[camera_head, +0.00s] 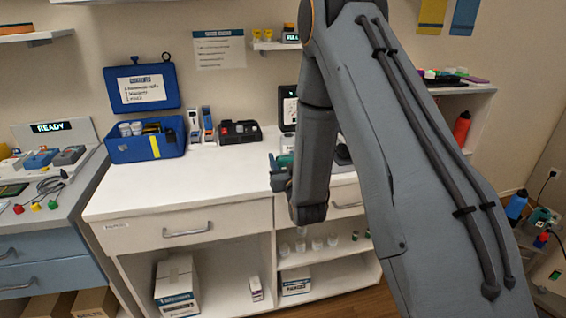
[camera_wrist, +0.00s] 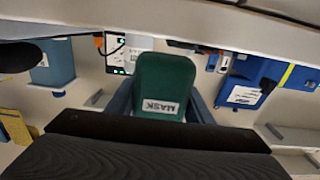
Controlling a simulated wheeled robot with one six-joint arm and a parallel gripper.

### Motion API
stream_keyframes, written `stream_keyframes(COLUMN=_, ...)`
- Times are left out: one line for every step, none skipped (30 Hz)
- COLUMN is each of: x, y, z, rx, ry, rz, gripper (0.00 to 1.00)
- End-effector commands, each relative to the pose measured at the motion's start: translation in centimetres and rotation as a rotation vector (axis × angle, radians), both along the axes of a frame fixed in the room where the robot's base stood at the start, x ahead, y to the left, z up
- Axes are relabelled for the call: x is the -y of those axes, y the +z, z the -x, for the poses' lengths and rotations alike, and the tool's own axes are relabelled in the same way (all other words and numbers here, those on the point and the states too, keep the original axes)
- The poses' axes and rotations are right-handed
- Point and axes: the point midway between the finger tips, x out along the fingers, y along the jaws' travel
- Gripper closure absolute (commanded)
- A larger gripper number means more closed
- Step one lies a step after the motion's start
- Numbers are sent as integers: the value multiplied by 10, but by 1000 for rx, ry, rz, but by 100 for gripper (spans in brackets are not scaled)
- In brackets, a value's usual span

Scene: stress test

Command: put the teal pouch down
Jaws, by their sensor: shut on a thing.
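The teal pouch (camera_wrist: 163,78) fills the middle of the wrist view, where the picture is upside down. It is dark green-teal with a white label that reads MASK. My gripper (camera_wrist: 160,105) is shut on it, with one finger along each side. In the head view a bit of the teal pouch (camera_head: 285,160) shows at my gripper (camera_head: 280,175), above the front right part of the white counter (camera_head: 190,185). My arm hides much of that area. I cannot tell how high the pouch is above the counter.
An open blue case (camera_head: 145,147) stands at the counter's back left. Handheld devices (camera_head: 200,125) and a black tray (camera_head: 239,131) stand right of it. The counter's front left and middle are clear. A grey bench with a READY display (camera_head: 48,128) is at left.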

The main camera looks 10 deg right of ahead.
Motion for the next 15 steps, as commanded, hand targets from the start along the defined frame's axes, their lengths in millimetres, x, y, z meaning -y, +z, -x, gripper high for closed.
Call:
stream_keyframes(x=0, y=-5, z=0, rx=-1, ry=0, rz=0, gripper=77)
stream_keyframes(x=0, y=-8, z=0, rx=0, ry=0, rz=0, gripper=77)
stream_keyframes(x=0, y=-11, z=0, rx=1, ry=0, rz=0, gripper=77)
stream_keyframes(x=0, y=-12, z=0, rx=1, ry=0, rz=0, gripper=77)
stream_keyframes(x=0, y=-13, z=0, rx=2, ry=0, rz=0, gripper=77)
stream_keyframes(x=0, y=-14, z=0, rx=2, ry=0, rz=0, gripper=77)
stream_keyframes(x=0, y=-14, z=0, rx=2, ry=0, rz=0, gripper=77)
stream_keyframes(x=0, y=-14, z=0, rx=2, ry=0, rz=0, gripper=77)
stream_keyframes(x=0, y=-14, z=0, rx=2, ry=0, rz=0, gripper=77)
stream_keyframes(x=0, y=-14, z=0, rx=2, ry=0, rz=0, gripper=77)
stream_keyframes(x=0, y=-14, z=0, rx=2, ry=0, rz=0, gripper=77)
stream_keyframes(x=0, y=-14, z=0, rx=2, ry=0, rz=0, gripper=77)
stream_keyframes(x=0, y=-14, z=0, rx=2, ry=0, rz=0, gripper=77)
stream_keyframes(x=0, y=-14, z=0, rx=2, ry=0, rz=0, gripper=77)
stream_keyframes(x=0, y=-15, z=0, rx=2, ry=0, rz=0, gripper=77)
